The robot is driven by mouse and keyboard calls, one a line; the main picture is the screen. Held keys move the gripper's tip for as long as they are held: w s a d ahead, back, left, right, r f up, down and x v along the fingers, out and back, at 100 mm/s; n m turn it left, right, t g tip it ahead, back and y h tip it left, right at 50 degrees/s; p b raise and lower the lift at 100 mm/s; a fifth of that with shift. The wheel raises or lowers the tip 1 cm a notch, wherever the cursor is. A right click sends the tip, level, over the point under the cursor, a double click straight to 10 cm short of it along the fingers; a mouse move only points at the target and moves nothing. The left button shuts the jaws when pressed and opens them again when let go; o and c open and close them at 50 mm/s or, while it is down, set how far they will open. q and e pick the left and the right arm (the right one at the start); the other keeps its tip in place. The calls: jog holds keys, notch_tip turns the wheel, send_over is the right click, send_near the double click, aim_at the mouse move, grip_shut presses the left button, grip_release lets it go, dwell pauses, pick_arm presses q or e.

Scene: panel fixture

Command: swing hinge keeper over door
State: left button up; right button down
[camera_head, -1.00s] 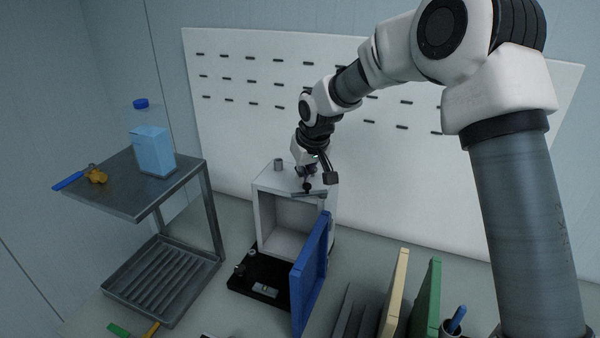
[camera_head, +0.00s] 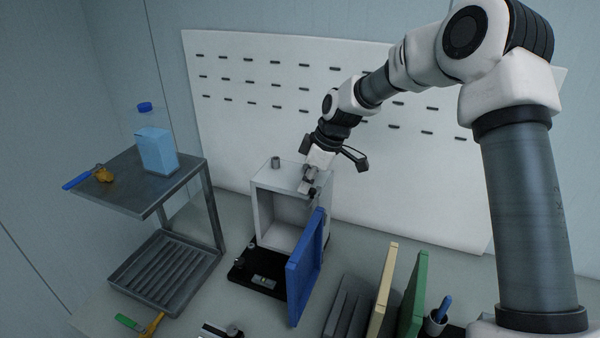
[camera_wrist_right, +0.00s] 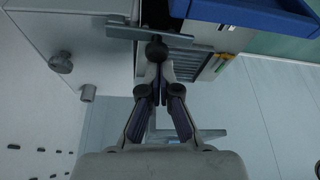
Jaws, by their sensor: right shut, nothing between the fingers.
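The blue door (camera_head: 305,268) stands swung open at the right of the white box (camera_head: 262,208), whose front is open. The hinge keeper (camera_wrist_right: 122,30) is a flat grey bar with a dark round knob, at the box's front edge in the right wrist view. The door (camera_wrist_right: 262,14) is beyond it to the upper right. My right gripper (camera_head: 311,192) is at the box's upper front edge and largely hides the keeper in the head view. Its fingers (camera_wrist_right: 157,78) are shut and empty, with their tips close to the knob; contact is unclear. My left gripper is not in view.
A grey post (camera_head: 275,162) stands on the box top. Left is a metal rack (camera_head: 125,200) with a bottle (camera_head: 157,150) on it. Cream (camera_head: 383,290) and green (camera_head: 413,295) panels stand at the front right. A white slotted board (camera_head: 240,125) is behind.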

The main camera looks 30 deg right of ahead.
aim_at(311, 192)
jog(key=shift+s+d+f+n+g, duration=0.1)
jog(key=shift+s+n+g, duration=0.1)
jog(key=shift+n, duration=0.4)
jog(key=shift+s+d+n+g, duration=0.1)
jog(key=shift+s+n, duration=0.1)
jog(key=shift+n, duration=0.4)
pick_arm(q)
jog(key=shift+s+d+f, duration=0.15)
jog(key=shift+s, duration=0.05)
pick_arm(e)
jog(key=shift+s+d, duration=0.2)
jog(key=shift+s, duration=0.15)
jog(key=shift+y, duration=0.3)
jog(key=shift+a, duration=0.1)
jog(key=shift+w+a+r, duration=0.15)
jog(key=shift+a+r, duration=0.15)
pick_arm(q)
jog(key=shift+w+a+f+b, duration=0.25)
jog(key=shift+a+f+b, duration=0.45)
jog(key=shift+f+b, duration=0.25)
pick_arm(e)
notch_tip(311, 192, up, 10)
jog(key=shift+d, duration=0.3)
